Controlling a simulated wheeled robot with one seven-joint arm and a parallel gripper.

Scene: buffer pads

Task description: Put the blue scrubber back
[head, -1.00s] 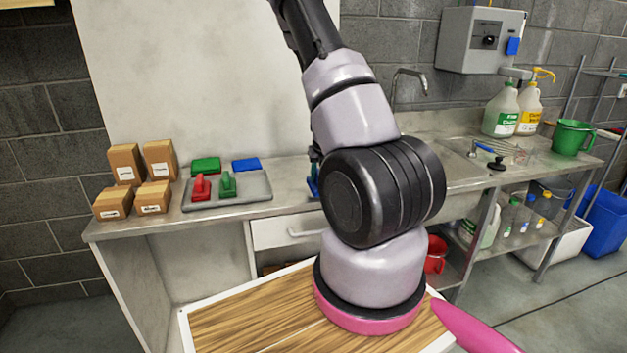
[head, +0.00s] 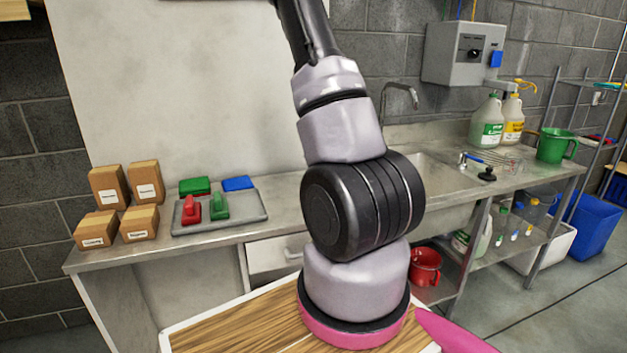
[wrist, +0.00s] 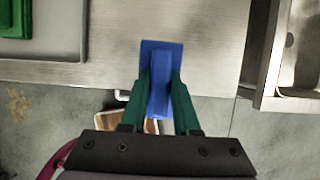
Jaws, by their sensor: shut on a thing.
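The blue scrubber (wrist: 160,58) is a flat blue pad with a raised handle, seen in the wrist view. My gripper (wrist: 161,88) is shut on its handle between two dark green fingers, above the edge of the steel counter. In the head view my arm hides the gripper and scrubber. A grey tray (head: 240,223) on the counter's left part holds a red scrubber (head: 191,211) and a green scrubber (head: 219,208) in front. A green pad (head: 194,186) and a blue pad (head: 238,183) lie at its back. The tray's corner shows in the wrist view (wrist: 62,40).
Several cardboard boxes (head: 139,222) stand left of the tray. The counter (head: 290,212) is bare just right of it. The sink (head: 430,172), jugs (head: 487,122) and a green bucket (head: 556,145) are farther right. A wooden-topped surface (head: 240,335) is in front.

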